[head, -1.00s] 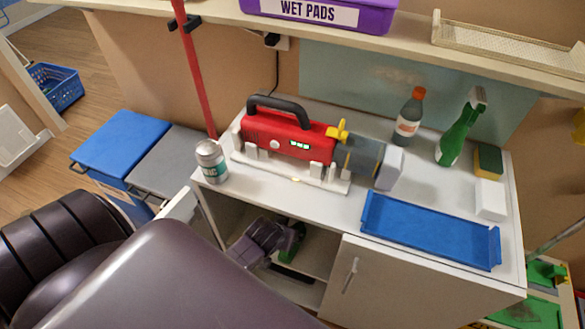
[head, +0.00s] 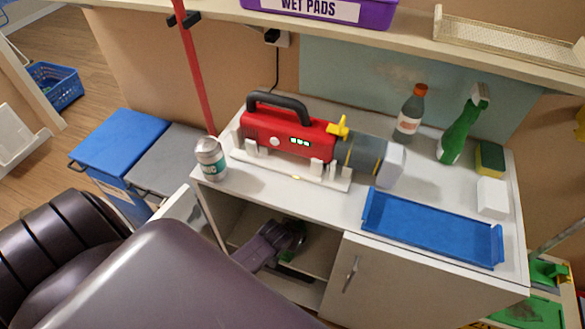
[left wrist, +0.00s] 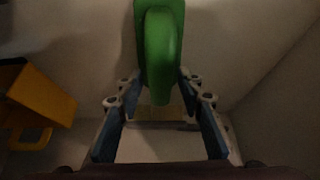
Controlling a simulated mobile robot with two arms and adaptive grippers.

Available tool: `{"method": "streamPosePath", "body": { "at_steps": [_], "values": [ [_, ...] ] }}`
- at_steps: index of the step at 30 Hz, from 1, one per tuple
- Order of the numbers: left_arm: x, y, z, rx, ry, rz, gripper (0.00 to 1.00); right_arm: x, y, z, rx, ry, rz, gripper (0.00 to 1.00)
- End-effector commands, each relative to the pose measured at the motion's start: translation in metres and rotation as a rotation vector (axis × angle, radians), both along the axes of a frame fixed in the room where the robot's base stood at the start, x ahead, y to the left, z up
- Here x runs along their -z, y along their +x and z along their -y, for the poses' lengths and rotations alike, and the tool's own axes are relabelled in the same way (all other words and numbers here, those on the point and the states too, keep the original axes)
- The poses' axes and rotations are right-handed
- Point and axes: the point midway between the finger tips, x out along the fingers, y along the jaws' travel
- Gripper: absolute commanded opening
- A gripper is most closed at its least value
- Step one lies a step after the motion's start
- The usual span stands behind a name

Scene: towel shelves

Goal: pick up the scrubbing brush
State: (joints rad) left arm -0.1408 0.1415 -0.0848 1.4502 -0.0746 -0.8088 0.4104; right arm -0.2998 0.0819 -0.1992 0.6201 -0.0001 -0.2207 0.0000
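The scrubbing brush appears as a green handle (left wrist: 162,50) in the left wrist view, its rounded end towards me. In the head view a bit of green (head: 297,228) shows inside the open cupboard, mostly hidden by my left gripper (head: 285,240). In the left wrist view my left gripper (left wrist: 160,85) has its two fingers spread, one on each side of the handle. The handle end lies between the fingertips; contact with them is unclear. The brush's head is out of view. My right gripper is not in view.
The cupboard (head: 340,205) has an open left bay with a shelf and a closed right door (head: 375,285). On top are a red machine (head: 285,135), can (head: 211,160), bottles and blue tray (head: 430,228). A yellow object (left wrist: 40,100) stands left of my gripper.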

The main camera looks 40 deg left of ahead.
Motion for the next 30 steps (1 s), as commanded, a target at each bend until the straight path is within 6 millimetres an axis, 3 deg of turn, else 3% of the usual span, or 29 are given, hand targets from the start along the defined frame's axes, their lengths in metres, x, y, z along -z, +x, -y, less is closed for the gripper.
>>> {"method": "streamPosePath", "body": {
  "at_steps": [9, 21, 30],
  "values": [
    [0.000, 0.000, 0.000, 0.000, 0.000, 0.000, 0.00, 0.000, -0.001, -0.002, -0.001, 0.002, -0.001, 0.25],
    [-0.004, 0.000, 0.000, 0.000, 0.000, 0.001, 0.00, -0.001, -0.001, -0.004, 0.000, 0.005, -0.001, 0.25],
    [-0.034, 0.001, 0.000, 0.000, 0.001, 0.003, 0.00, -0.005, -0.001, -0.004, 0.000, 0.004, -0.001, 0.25]
  ]
}}
